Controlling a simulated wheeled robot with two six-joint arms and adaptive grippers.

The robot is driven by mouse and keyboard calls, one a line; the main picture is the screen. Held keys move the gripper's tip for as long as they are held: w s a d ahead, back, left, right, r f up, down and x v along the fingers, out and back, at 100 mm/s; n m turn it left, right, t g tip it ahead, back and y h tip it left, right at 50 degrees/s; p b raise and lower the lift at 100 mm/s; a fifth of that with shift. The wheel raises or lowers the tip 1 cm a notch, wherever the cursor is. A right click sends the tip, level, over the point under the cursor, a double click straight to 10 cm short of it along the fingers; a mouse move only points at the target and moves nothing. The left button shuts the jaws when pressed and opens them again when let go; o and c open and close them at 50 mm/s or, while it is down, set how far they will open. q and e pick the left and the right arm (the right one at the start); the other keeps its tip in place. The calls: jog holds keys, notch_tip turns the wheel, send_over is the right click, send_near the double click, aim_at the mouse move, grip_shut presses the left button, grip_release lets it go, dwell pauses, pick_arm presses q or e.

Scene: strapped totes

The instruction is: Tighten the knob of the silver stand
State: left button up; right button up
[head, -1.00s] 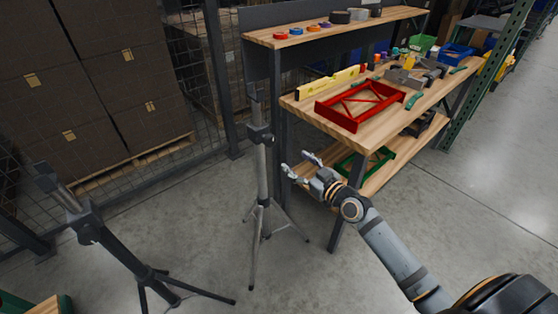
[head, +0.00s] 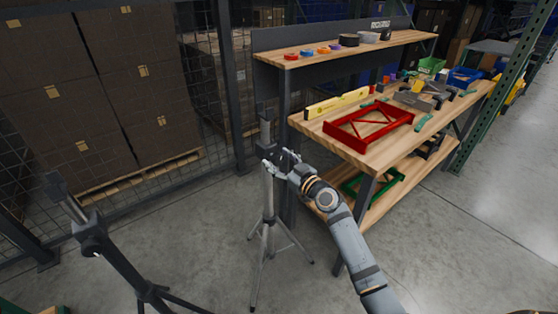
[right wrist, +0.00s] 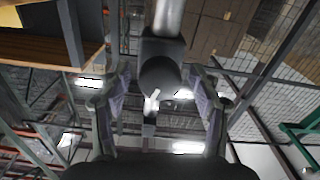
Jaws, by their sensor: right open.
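The silver stand (head: 268,206) stands upright on its tripod legs in the head view, left of the workbench. My right gripper (head: 277,164) is at the stand's dark collar, and it hides most of the collar and the knob there. In the right wrist view, the silver tube (right wrist: 168,16) comes in from the top to the dark collar. The round dark knob (right wrist: 158,76) faces the camera, between the two spread fingers of the right gripper (right wrist: 158,98). Gaps show on both sides of the knob. My left gripper is out of view.
A black stand (head: 122,262) is at the lower left. The wooden workbench (head: 358,152) stands close at right, with a red frame (head: 368,128) and a yellow level (head: 337,103) on it. Stacked boxes (head: 100,100) are behind mesh. Floor between the stands is clear.

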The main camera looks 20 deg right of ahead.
jog(key=c, duration=1.2)
